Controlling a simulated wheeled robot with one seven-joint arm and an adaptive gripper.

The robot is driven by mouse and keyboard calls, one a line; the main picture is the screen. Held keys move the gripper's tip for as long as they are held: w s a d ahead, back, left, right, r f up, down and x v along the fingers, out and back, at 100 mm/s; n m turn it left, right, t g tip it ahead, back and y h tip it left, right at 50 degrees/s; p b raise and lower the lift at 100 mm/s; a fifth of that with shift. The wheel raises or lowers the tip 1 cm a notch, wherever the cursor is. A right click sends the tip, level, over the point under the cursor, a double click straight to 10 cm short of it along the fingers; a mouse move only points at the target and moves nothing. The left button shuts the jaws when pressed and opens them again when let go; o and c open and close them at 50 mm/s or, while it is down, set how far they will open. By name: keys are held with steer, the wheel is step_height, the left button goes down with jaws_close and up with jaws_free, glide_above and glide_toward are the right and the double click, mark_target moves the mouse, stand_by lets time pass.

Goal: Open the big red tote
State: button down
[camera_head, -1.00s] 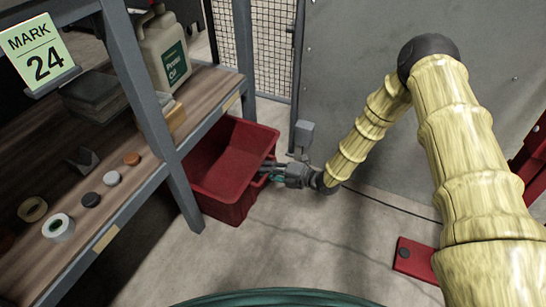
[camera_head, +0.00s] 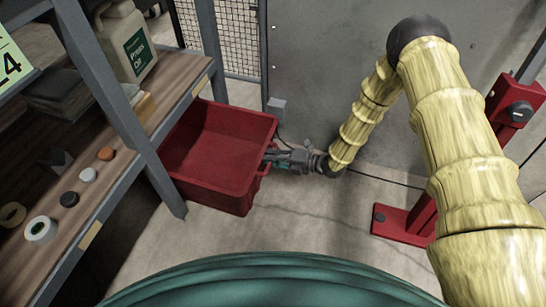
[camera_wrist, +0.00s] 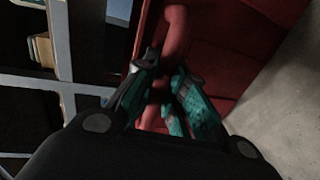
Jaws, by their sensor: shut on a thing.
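The big red tote (camera_head: 215,188) stands on the floor beside the shelf leg, with its top open and its inside looking empty. Its left end is partly hidden by the shelf. My gripper (camera_head: 270,157) is at the right end of the tote, at its rim. In the wrist view my gripper (camera_wrist: 160,98) has its dark and teal fingers closed around a red bar (camera_wrist: 176,35), which looks like the tote's handle. The tote's red wall (camera_wrist: 222,75) lies just behind the bar.
A wooden shelf (camera_head: 105,185) on grey posts holds tape rolls, small discs and a jug (camera_head: 125,42). A grey panel (camera_head: 330,60) and mesh stand behind. A red stand (camera_head: 405,220) is at right. Floor (camera_head: 300,225) before the tote is clear.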

steer(key=c, duration=1.5)
jaws_free()
steer(key=shift+o, duration=0.2)
steer(key=v, duration=1.2)
